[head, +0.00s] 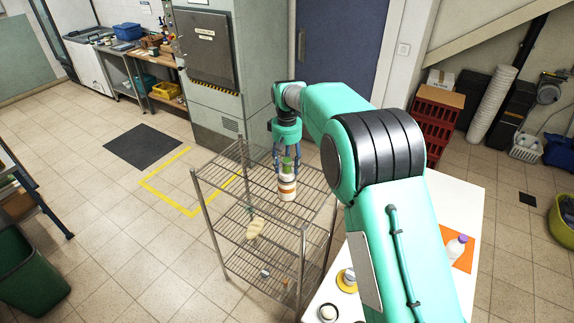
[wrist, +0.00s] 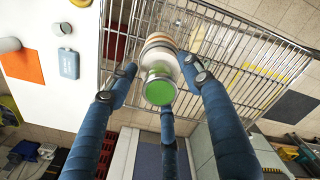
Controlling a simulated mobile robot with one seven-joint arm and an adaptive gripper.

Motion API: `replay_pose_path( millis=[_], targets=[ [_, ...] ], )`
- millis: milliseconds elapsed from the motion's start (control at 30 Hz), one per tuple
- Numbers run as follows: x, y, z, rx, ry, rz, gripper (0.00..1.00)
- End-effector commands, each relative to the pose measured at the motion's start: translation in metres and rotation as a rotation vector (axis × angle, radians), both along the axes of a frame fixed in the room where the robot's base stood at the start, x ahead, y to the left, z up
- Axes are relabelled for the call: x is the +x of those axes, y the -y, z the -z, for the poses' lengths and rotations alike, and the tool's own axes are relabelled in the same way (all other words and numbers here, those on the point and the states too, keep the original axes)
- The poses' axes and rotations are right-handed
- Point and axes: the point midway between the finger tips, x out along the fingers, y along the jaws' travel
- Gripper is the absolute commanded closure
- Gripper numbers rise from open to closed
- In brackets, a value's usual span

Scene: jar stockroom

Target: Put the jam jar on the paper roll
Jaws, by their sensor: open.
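The jam jar (wrist: 158,88) has a green lid and shows between my fingers in the wrist view. In the head view its green lid (head: 288,163) is partly covered by my fingers. Beneath it is a white cylinder with an orange-brown band, which looks like the paper roll (head: 287,188), standing on the top shelf of a wire rack. The roll also shows behind the jar in the wrist view (wrist: 160,45). The jar appears to rest on the roll, though the contact is hard to see. My gripper (head: 283,160) is open, its three fingers spread around the jar from above.
The wire rack (head: 222,170) has free room on its top shelf; a beige object (head: 254,228) lies on the shelf below.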

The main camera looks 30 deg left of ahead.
Motion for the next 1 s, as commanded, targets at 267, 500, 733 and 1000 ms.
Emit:
replay_pose_path(
  millis=[267,500,733,1000],
  targets=[
    [0.000,0.000,-0.028,0.001,0.002,0.000,0.50],
    [0.000,0.000,-0.069,0.002,0.002,0.000,0.50],
    [0.000,0.000,-0.102,0.002,0.001,0.000,0.50],
    [-0.001,0.000,-0.118,0.000,0.000,0.000,0.50]
  ],
)
